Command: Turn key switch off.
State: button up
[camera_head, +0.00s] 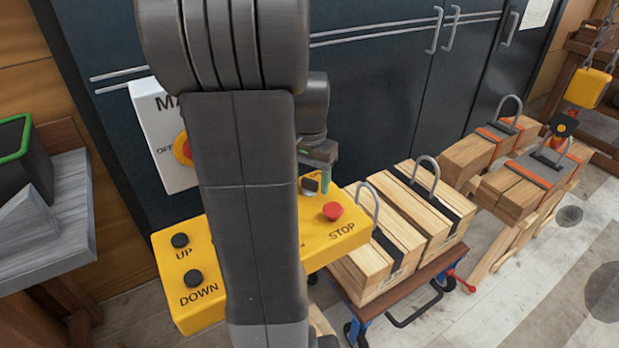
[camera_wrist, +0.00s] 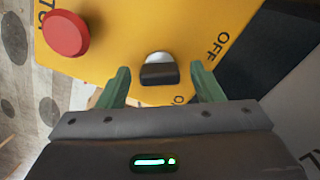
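The key switch (camera_wrist: 159,70) is a silver disc with a dark grip bar, set in the yellow control box (camera_wrist: 130,35). In the wrist view it lies between and just beyond my two green fingertips. My gripper (camera_wrist: 160,88) is open, with nothing between the fingers. The word OFF is printed on the box to the right of the switch. In the head view the key switch (camera_head: 310,185) shows beside my fingertip (camera_head: 326,180), partly hidden by my arm. I cannot tell whether the fingers touch the box.
A red STOP button (camera_head: 333,211) sits on the same box close to the switch. Black UP (camera_head: 180,241) and DOWN (camera_head: 193,278) buttons are at its left end. A white panel (camera_head: 150,125) with a red knob stands behind. Strapped timber bundles (camera_head: 440,200) lie on a cart at right.

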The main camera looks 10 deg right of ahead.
aim_at(310, 180)
notch_tip(310, 180, up, 14)
dwell(0.6)
jog(key=shift+f, duration=0.2)
notch_tip(310, 180, down, 14)
jog(key=shift+r, duration=0.1)
dwell(0.4)
jog(key=shift+r, duration=0.15)
